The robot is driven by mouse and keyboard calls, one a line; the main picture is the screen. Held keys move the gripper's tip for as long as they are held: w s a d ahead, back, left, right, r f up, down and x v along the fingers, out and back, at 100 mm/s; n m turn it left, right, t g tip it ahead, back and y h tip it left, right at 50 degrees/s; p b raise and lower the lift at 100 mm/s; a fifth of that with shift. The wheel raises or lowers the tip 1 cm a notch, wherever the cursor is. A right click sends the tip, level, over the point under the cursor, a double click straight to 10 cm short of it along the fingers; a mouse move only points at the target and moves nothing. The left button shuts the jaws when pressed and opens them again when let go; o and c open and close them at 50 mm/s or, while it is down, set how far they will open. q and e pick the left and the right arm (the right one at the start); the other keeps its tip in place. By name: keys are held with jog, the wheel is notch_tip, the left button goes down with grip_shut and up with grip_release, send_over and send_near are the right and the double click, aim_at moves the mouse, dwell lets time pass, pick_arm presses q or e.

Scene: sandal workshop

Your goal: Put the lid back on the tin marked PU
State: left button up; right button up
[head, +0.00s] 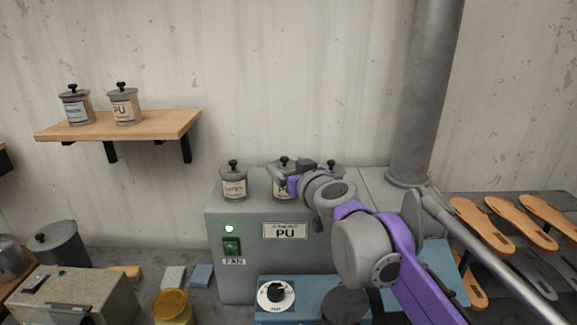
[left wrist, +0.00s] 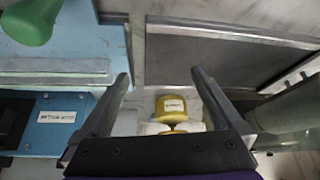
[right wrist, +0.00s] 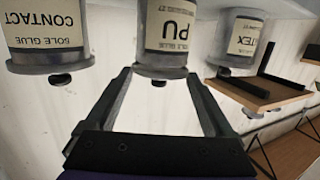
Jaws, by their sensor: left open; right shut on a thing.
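The tin marked PU (right wrist: 172,30) shows upside down in the right wrist view, upright in the head view as the middle tin (head: 280,187) on a grey cabinet. Its grey lid (right wrist: 160,71) with a black knob is at the tin's mouth; whether it is fully seated I cannot tell. My right gripper (right wrist: 158,73) is shut on the lid, one finger on each side; in the head view the gripper (head: 296,180) partly hides the tin. My left gripper (left wrist: 161,74) is open and empty, seen only in the left wrist view, above a yellow pot (left wrist: 171,118).
A LATEX tin (head: 234,186) and a CONTACT tin (right wrist: 45,35) stand on either side. The grey cabinet (head: 255,265) has a FAN switch and a PU sign. Another lidded PU tin (head: 125,110) stands on the wall shelf (head: 165,125). A duct and sandal soles (head: 525,222) are at right.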

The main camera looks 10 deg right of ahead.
pick_arm(q)
jog(key=shift+w+r+p, duration=0.4)
jog(key=shift+r, duration=0.3)
pick_arm(e)
jog(key=shift+f, duration=0.15)
dwell(1.1)
jog(key=o, duration=1)
jog(key=shift+o, duration=0.2)
jog(key=shift+r+p, duration=0.55)
jog(key=shift+r, duration=1.75)
pick_arm(q)
jog(key=shift+w+r, duration=0.55)
jog(key=shift+r, duration=0.3)
pick_arm(e)
jog(key=shift+r, duration=1.2)
jog(key=shift+c, duration=0.3)
grip_shut()
